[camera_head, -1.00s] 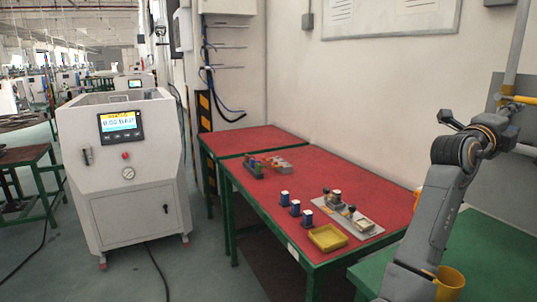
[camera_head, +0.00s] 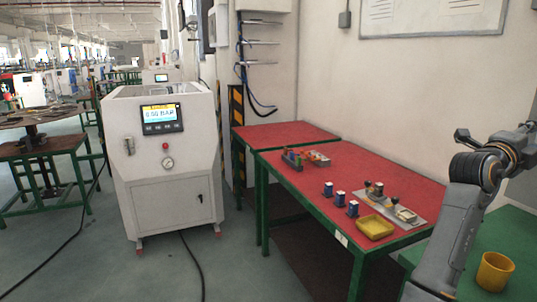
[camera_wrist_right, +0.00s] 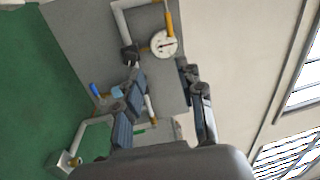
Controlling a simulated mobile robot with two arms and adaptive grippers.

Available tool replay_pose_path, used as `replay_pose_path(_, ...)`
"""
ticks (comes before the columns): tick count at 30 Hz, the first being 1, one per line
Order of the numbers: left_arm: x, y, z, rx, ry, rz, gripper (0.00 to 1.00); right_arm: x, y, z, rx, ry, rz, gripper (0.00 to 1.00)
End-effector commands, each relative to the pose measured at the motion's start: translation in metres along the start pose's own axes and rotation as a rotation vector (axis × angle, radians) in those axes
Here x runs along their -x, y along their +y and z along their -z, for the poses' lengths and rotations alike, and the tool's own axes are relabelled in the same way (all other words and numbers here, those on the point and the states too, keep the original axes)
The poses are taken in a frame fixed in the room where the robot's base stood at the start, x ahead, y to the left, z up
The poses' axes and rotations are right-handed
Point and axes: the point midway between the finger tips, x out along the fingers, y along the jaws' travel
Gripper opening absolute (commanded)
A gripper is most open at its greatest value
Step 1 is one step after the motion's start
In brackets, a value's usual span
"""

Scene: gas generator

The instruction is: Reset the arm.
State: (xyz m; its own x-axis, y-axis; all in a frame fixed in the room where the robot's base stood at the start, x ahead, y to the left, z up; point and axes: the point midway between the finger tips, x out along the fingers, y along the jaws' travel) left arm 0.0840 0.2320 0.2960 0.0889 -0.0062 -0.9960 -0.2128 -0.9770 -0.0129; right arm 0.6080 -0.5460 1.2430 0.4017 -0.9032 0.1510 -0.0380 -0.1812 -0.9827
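My right arm (camera_head: 465,215) is raised at the right edge of the head view, and its gripper is out of that frame. In the right wrist view my right gripper (camera_wrist_right: 157,62) has its two dark fingers apart, with nothing between them. Past the fingers, that view shows a round white gauge (camera_wrist_right: 163,43) on pipes, a grey panel and a small blue part (camera_wrist_right: 95,90). Whether the fingers touch any pipe cannot be told. My left arm and gripper are in neither view.
A red-topped table (camera_head: 300,170) holds a yellow tray (camera_head: 375,227), small blue blocks and metal parts. A yellow cup (camera_head: 494,271) stands on a green surface at the right. A white machine (camera_head: 170,190) with a screen stands left of centre. A cable crosses the open floor.

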Motion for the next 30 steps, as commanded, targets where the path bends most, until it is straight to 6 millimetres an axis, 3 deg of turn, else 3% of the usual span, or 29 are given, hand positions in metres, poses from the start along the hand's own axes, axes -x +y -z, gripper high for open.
replay_pose_path(11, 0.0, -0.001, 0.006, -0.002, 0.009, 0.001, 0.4, 0.037, 0.094, -0.017, 0.314, -0.118, -0.085, 0.38)
replay_pose_path(16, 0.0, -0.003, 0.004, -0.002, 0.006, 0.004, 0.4, 0.079, 0.171, -0.027, 0.581, -0.265, -0.14, 0.38)
replay_pose_path(23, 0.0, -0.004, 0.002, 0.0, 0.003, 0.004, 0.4, 0.181, 0.296, -0.029, 1.055, -0.632, -0.188, 0.38)
replay_pose_path(27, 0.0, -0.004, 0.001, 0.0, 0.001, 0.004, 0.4, 0.262, 0.364, -0.012, 1.331, -0.924, -0.176, 0.38)
replay_pose_path(30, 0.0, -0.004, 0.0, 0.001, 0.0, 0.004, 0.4, 0.323, 0.404, 0.009, 1.496, -1.15, -0.145, 0.38)
